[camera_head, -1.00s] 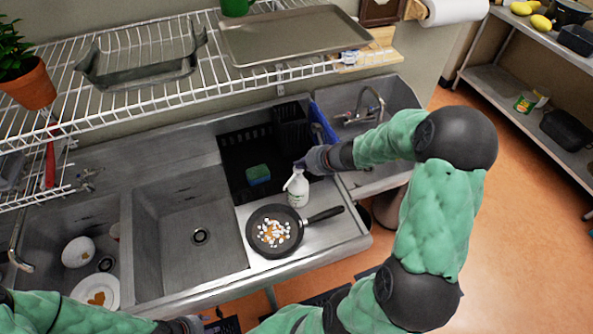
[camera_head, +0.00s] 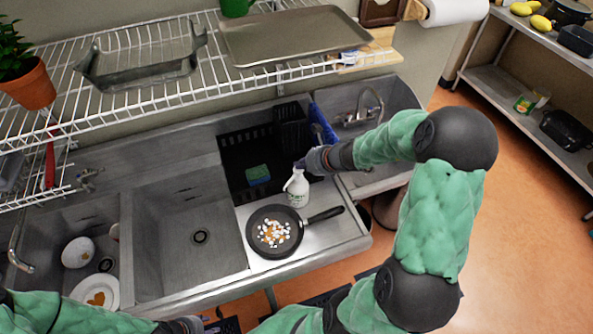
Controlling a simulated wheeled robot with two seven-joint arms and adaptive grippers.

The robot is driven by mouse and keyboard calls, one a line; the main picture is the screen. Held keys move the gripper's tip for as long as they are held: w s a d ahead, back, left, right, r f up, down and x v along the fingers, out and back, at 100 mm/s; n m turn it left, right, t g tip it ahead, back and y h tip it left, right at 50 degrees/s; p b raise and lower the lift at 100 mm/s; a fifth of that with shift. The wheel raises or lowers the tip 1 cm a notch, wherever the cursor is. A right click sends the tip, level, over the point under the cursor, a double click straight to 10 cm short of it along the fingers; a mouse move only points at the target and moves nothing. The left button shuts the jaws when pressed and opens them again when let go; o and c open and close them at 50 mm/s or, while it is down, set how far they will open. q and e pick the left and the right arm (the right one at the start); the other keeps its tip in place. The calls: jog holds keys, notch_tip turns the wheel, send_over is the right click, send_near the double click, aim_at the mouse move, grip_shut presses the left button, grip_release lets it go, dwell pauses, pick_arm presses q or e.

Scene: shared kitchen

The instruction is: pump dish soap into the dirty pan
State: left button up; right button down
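A dark frying pan (camera_head: 258,242) with white and orange bits in it sits on the white board at the sink's right end, its handle pointing right. A white soap pump bottle (camera_head: 298,190) stands upright behind the pan, close to its rim. My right gripper (camera_head: 306,165) is at the top of the bottle, by the pump head. Its fingers are small and partly hidden, so I cannot tell whether they are open or shut. My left gripper (camera_head: 197,326) is low at the bottom edge, away from the pan and bottle, and mostly cut off.
A black rack with a green sponge (camera_head: 258,174) lies behind the bottle. The middle sink basin (camera_head: 200,237) is empty. The left basin holds dirty dishes (camera_head: 96,291). A wire shelf (camera_head: 190,80) with trays hangs above the counter.

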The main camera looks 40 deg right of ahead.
jog(key=shift+f+b, duration=0.45)
dwell(0.3)
jog(key=shift+r+p, duration=0.45)
jog(key=shift+r, duration=0.1)
notch_tip(320, 180, up, 6)
jog(key=p, duration=0.5)
dwell(0.3)
dwell(0.8)
